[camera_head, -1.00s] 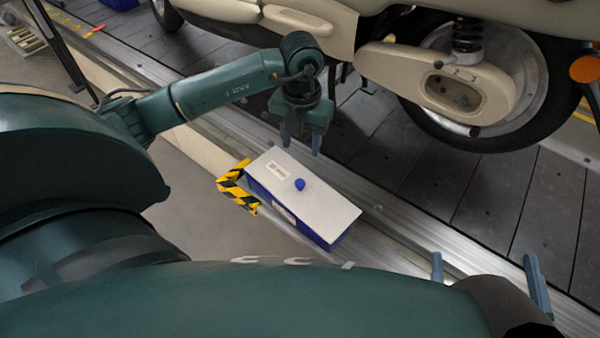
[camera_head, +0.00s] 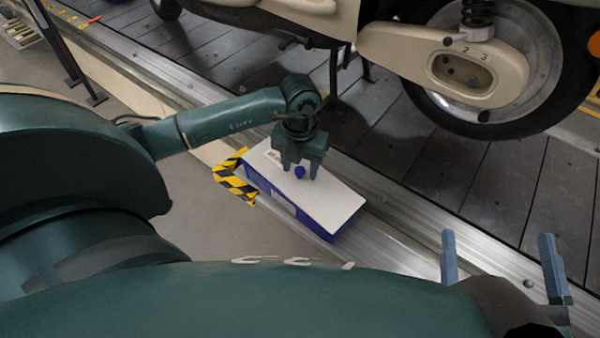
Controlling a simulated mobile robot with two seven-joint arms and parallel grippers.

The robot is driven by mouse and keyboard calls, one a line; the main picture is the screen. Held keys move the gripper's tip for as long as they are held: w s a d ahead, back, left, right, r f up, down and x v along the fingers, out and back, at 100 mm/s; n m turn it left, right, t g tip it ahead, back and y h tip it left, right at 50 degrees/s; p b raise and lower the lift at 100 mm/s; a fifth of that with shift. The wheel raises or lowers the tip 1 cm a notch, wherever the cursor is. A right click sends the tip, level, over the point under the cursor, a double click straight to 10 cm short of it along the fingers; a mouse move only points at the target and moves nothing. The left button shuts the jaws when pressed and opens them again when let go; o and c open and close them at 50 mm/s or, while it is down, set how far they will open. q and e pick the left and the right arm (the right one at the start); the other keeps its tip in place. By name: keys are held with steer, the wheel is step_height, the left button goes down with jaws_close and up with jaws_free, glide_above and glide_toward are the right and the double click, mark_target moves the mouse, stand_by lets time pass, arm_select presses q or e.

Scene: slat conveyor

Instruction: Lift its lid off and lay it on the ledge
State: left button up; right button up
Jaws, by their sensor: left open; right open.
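A long blue box (camera_head: 298,213) sits on the metal ledge (camera_head: 395,243) beside the conveyor. Its flat white lid (camera_head: 332,199) is on top, with a small blue knob (camera_head: 300,172) in the middle and a label near the far end. My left gripper (camera_head: 300,174) is open over the lid, its two fingers on either side of the knob as seen from here; whether they touch the lid or knob I cannot tell. It hides part of the lid. My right gripper (camera_head: 505,268) is open and empty at the lower right, over the ledge, apart from the box.
A cream scooter (camera_head: 440,60) stands on the dark slat conveyor (camera_head: 430,150) behind the box. A yellow-black striped marker (camera_head: 232,180) is at the box's left end. The ledge to the right of the box looks clear.

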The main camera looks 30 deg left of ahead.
arm_select(q)
steer(key=shift+r, duration=0.1)
jaws_close()
stand_by(0.3)
